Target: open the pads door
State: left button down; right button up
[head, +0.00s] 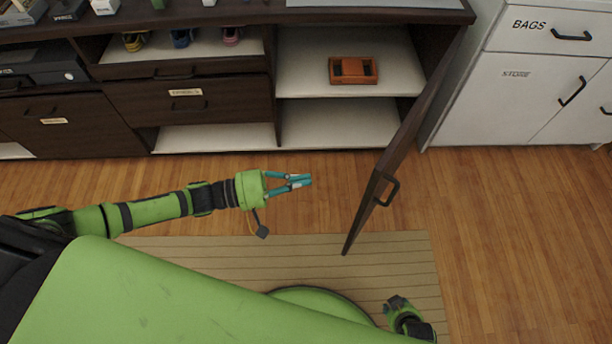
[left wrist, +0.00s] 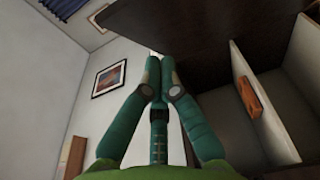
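A dark brown cabinet door (head: 392,160) stands swung out from the right side of an open compartment. Its black handle (head: 388,190) is on the face turned to the right. No label reading pads can be made out on it. My left gripper (head: 304,181) is in front of the open compartment, to the left of the door and apart from its handle. Its teal fingers are together with nothing between them; they also meet in the left wrist view (left wrist: 157,78).
The open compartment has pale shelves (head: 300,75), with an orange-brown tray-like item (head: 353,71) on the upper one. Dark drawers (head: 190,100) are to its left. A white cabinet (head: 500,95) stands to the right. The wood floor (head: 520,230) is clear there.

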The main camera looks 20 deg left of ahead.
pick_arm(q)
jog(key=w+d, duration=0.2)
jog(key=d, duration=0.8)
jog(key=shift+w+d, duration=0.15)
jog(key=shift+d, duration=0.15)
